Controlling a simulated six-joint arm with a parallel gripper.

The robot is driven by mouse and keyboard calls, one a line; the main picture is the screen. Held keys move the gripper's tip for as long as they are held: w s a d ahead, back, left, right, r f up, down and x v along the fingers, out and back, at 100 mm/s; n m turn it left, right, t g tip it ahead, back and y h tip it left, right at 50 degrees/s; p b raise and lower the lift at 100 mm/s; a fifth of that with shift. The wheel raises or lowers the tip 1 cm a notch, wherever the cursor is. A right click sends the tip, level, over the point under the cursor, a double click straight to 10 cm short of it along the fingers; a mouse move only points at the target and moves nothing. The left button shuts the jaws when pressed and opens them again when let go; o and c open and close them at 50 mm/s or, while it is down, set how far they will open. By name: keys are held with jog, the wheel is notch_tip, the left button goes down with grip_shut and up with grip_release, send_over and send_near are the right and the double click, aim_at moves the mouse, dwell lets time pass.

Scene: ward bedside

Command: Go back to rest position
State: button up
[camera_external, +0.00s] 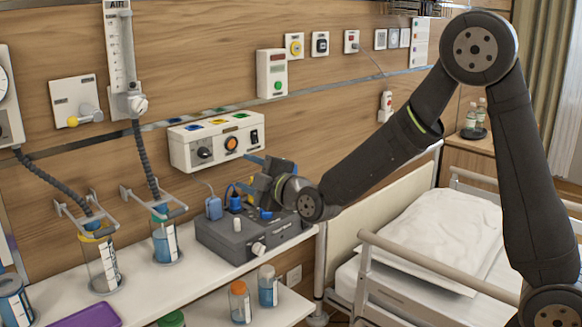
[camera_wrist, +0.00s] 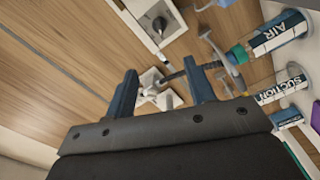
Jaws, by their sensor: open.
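My gripper (camera_external: 246,175) is in front of the wall just above the grey box (camera_external: 232,238) on the shelf in the external view. Its two blue fingers are apart. In the wrist view the gripper (camera_wrist: 161,80) shows open, with nothing held between the fingers. A white wall fitting with a hose shows behind the gap between them. My arm reaches in from the right above the bed. Whether a finger touches the grey box or its plugs cannot be told.
A blue plug (camera_external: 213,208) and a white knob (camera_external: 237,224) stand on the grey box. Capped bottles (camera_external: 268,288) stand on the lower shelf. A white control panel (camera_external: 185,152) is on the wall. The bed rail (camera_external: 440,262) is at right.

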aim_at(207, 153)
jog(key=x, duration=1.6)
jog(key=shift+w+a, duration=0.15)
jog(key=shift+a, duration=0.05)
jog(key=v, duration=1.7)
jog(key=x, duration=1.6)
jog(key=shift+w+a+f, duration=0.1)
jog(key=shift+w+a, duration=0.3)
jog(key=shift+w, duration=0.05)
jog(key=m, duration=0.3)
jog(key=shift+d, duration=0.1)
jog(key=m, duration=0.4)
jog(key=shift+d, duration=0.1)
jog(key=m, duration=0.6)
jog(key=shift+w+d+r+m, duration=0.15)
jog(key=shift+r+m, duration=0.1)
jog(key=shift+m, duration=0.15)
